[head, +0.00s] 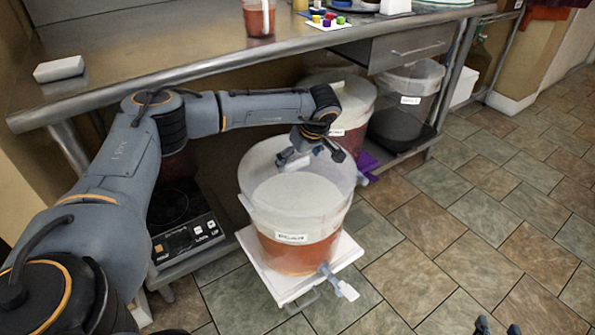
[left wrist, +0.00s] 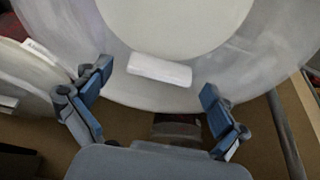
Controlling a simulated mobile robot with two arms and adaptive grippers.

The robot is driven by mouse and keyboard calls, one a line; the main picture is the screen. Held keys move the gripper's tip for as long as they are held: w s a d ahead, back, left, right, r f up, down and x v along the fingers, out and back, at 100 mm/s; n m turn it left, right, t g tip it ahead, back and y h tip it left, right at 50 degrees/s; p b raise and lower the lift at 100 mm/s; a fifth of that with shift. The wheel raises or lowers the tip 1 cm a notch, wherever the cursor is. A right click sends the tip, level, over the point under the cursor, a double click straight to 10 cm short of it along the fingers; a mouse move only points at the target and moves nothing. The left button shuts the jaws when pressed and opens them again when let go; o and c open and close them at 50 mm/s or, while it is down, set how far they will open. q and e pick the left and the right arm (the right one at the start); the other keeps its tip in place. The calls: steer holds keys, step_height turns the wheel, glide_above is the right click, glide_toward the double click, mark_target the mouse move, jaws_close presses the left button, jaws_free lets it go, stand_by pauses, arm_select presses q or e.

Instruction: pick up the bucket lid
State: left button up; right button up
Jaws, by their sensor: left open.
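The white bucket (head: 297,237) holds orange-brown liquid and stands on a white stand. Its top is pale and translucent. A paler round area (head: 297,193) shows inside the rim; I cannot tell clearly whether this is the lid or the contents. My left gripper (head: 316,152) is open above the back part of the bucket top. In the left wrist view the open left gripper (left wrist: 150,108) has a white block (left wrist: 160,69) ahead, between its fingers and apart from them, on the pale top. Only dark tips of my right gripper (head: 498,328) show at the bottom edge.
A steel table (head: 200,62) runs behind the bucket. Other buckets (head: 405,105) stand under it to the right. A black device with buttons (head: 185,235) is left of the bucket. A tap (head: 340,287) sticks out at the front. The tiled floor (head: 440,240) to the right is clear.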

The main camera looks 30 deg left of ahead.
arm_select(q)
steer(key=c, duration=1.5)
steer(key=shift+r, duration=0.2)
